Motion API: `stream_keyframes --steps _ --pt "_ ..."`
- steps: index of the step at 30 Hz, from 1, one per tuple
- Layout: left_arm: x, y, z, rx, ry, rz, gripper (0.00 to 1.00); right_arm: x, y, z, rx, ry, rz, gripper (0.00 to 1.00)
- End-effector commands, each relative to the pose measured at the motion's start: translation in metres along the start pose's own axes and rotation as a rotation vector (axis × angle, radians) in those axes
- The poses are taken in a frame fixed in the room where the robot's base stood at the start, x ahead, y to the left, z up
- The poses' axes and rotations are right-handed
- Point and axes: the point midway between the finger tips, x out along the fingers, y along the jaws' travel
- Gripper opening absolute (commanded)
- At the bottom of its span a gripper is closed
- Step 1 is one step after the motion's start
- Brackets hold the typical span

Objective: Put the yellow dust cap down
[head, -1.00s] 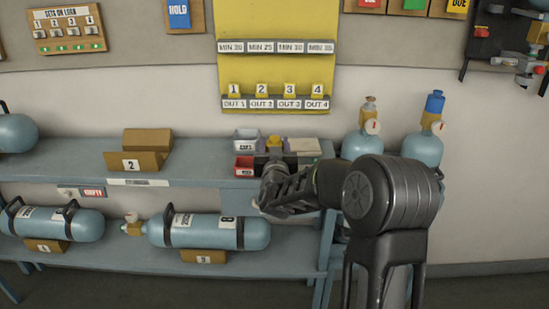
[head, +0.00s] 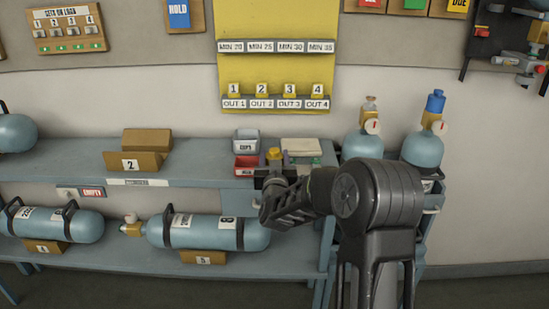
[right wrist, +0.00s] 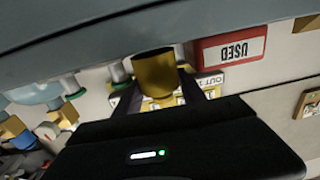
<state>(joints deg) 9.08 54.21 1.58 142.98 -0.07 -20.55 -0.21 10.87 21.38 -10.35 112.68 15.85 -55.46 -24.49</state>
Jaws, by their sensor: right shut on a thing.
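The yellow dust cap (head: 274,153) is at the front edge of the upper shelf, just right of the red tray (head: 247,161). My right gripper (head: 274,166) is shut on it. In the right wrist view the cap (right wrist: 155,74) sits between the two dark fingers of the gripper (right wrist: 158,92). That view is turned over, and the red tray (right wrist: 230,48) shows the word USED upside down. Whether the cap touches the shelf I cannot tell. My left gripper is not in view.
A grey tray (head: 246,142) stands behind the red one, and a pale pad (head: 301,146) lies to the right. Two upright blue cylinders (head: 362,145) (head: 422,150) stand right of the shelf.

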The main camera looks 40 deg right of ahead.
Motion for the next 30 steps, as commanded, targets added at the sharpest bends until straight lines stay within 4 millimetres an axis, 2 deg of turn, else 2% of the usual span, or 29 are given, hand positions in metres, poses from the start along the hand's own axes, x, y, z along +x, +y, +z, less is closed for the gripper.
stream_keyframes --steps 11,12,20,30 --pt "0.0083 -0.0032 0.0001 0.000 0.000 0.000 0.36 0.0000 0.0004 0.0079 0.000 -0.002 0.001 0.10" --pt "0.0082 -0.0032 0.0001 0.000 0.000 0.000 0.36 -0.0001 0.0004 0.0081 0.000 -0.002 0.001 0.48" --pt "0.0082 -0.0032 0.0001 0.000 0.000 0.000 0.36 -0.0001 0.0017 0.0094 0.000 -0.005 0.003 0.69" --pt "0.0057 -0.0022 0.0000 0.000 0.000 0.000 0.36 0.0000 0.0039 0.0084 0.000 -0.007 0.007 0.70"
